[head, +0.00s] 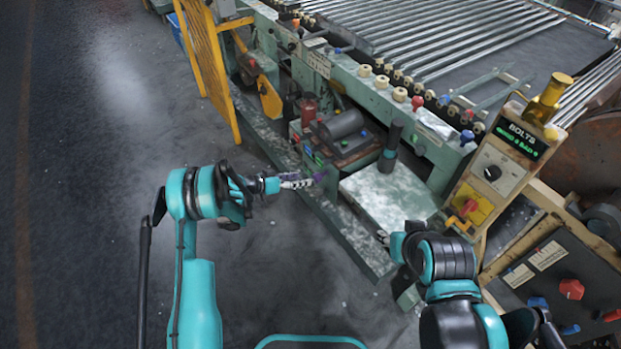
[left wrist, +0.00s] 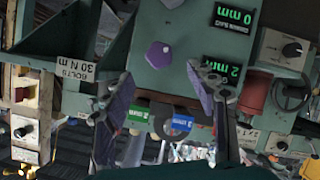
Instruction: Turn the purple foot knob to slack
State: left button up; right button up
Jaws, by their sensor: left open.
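The purple knob (left wrist: 160,54) is a faceted knob on a green machine face in the left wrist view. My left gripper (left wrist: 162,77) is open, with one purple-padded finger on each side of the picture below the knob. The knob lies ahead of the gap, and no finger visibly touches it. In the head view my left gripper (head: 308,181) reaches in from the left to the low green unit, where the knob is too small to make out surely. My right gripper (head: 385,238) is near the green plate at lower right; its jaws are too small to judge.
Lit readouts (left wrist: 235,16) and green and blue labels (left wrist: 180,122) surround the knob. A grey motor (head: 340,124) sits above the unit. A BOLTS control post (head: 497,160) stands at right, a yellow guard (head: 208,60) at upper left. The floor at left is clear.

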pick_arm(q)
jog(key=shift+v, duration=1.55)
jog(key=shift+r, duration=0.15)
